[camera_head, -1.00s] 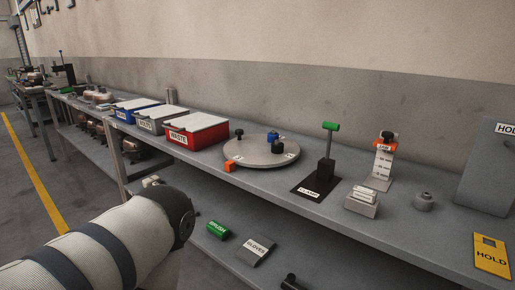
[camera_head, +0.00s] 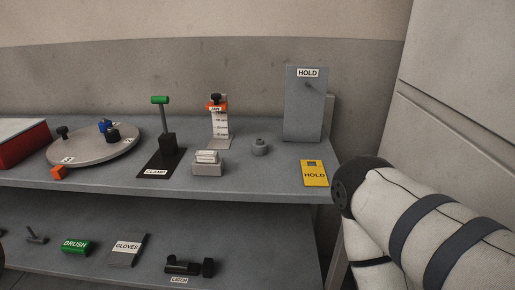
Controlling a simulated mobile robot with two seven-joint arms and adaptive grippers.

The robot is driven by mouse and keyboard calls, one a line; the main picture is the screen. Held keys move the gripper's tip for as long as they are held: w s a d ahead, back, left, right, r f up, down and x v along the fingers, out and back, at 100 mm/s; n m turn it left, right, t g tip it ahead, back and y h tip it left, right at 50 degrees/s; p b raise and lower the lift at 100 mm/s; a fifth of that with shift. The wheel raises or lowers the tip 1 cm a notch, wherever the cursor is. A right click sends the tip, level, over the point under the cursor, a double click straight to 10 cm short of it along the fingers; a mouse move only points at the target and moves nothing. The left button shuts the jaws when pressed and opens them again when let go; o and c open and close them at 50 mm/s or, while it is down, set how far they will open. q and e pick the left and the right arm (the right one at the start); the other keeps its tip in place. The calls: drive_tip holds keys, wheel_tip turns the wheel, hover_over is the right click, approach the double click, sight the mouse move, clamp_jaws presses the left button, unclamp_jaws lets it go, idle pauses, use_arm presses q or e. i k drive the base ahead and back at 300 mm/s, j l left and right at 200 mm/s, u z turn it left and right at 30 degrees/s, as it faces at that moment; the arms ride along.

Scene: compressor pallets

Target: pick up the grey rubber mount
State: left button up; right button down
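Neither of my grippers shows in the view. One of my arms comes in from the right edge, with its dark joint close to the bench's right end.
On the bench are a round turntable (camera_head: 92,149) with knobs, a green-handled clamp (camera_head: 167,142), a gauge stand (camera_head: 220,128), a labelled block (camera_head: 208,164), a HOLD panel (camera_head: 304,105) and a yellow HOLD tag (camera_head: 314,174).

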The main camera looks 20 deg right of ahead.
sight(260, 146)
drive_tip(key=i+z, duration=0.65)
drive_tip(key=k+l, duration=0.05)
drive_tip(key=k, duration=0.05)
